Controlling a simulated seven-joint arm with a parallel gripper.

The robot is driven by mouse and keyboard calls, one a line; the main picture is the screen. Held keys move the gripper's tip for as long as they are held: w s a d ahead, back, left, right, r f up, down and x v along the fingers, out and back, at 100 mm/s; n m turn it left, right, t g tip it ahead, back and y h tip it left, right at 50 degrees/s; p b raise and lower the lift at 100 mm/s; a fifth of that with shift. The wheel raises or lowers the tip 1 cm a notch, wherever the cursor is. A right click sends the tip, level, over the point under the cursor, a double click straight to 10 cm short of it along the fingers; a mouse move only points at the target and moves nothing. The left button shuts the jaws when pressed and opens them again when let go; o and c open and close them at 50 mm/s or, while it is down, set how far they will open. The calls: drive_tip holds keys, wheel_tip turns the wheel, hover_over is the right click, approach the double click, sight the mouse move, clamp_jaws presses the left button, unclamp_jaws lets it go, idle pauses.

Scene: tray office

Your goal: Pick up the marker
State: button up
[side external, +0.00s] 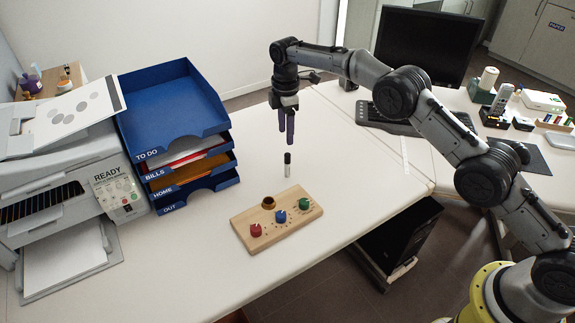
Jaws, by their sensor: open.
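The marker (287,165) stands upright on the white desk, just behind the wooden board. It has a dark upper part and a light lower part. My gripper (286,138) points straight down above the marker, with a small visible gap between the fingertips and the marker's top. It is open and holds nothing. From this side the two fingers partly overlap, so the width between them is hard to see.
The wooden board (240,229) with red, blue and green knobs lies in front of the marker. Blue stacked trays (181,106) and a printer (60,175) stand at the left. A keyboard (377,120) and monitor (425,45) are at the back right. The desk right of the marker is clear.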

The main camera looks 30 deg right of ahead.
hover_over(288, 176)
drive_tip(key=f, duration=0.8)
drive_tip(key=w+f, duration=0.1)
drive_tip(key=f, duration=0.3)
drive_tip(key=shift+d+f, duration=0.2)
clamp_jaws()
